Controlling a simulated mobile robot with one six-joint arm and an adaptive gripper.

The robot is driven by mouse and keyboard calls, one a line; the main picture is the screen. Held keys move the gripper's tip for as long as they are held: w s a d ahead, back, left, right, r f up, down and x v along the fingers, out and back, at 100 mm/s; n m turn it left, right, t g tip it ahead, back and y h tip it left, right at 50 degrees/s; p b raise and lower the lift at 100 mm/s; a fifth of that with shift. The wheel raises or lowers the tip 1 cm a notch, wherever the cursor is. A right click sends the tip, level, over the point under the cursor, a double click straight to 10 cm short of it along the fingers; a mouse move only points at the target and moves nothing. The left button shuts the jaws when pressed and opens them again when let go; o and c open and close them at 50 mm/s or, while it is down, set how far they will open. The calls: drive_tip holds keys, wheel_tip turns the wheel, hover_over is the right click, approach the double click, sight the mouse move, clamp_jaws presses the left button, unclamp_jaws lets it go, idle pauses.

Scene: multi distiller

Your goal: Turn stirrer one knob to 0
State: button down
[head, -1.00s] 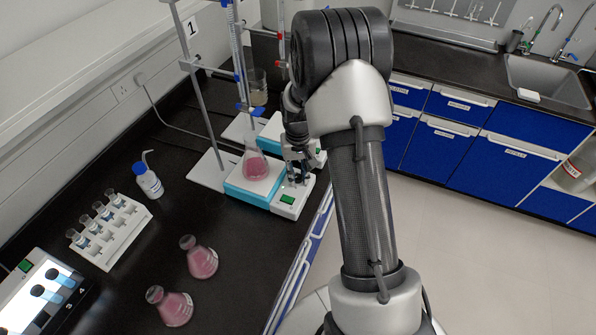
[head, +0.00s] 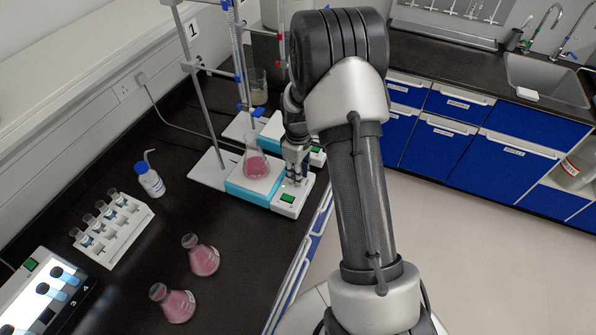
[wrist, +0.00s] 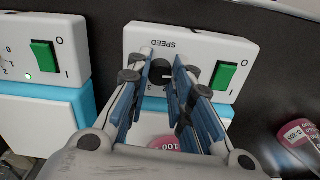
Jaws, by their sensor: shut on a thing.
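A white and blue stirrer (head: 252,192) stands on the bench with a flask of pink liquid (head: 256,165) on its plate. Its front panel (wrist: 143,36) shows the word SPEED upside down in the wrist view. My gripper (wrist: 161,74) is shut on the black round speed knob (wrist: 159,70), with a blue-padded finger on each side. A pale pointer mark on the knob faces right in the wrist view. A 3 shows below the knob; the other dial figures are hidden by the fingers. In the head view my gripper (head: 296,172) covers the knob.
A green switch (wrist: 224,76) sits right beside the fingers. A second stirrer (wrist: 35,110) with a lit green lamp stands close by. Clamp stands rise behind. Two pink flasks (head: 203,258), (head: 178,303), a bottle (head: 151,182) and a vial rack (head: 128,232) stand on the bench.

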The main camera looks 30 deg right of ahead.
drive_tip(key=shift+n, duration=0.5)
drive_tip(key=c, duration=1.7)
unclamp_jaws()
drive_tip(key=shift+o, duration=0.2)
wheel_tip(320, 180, up, 12)
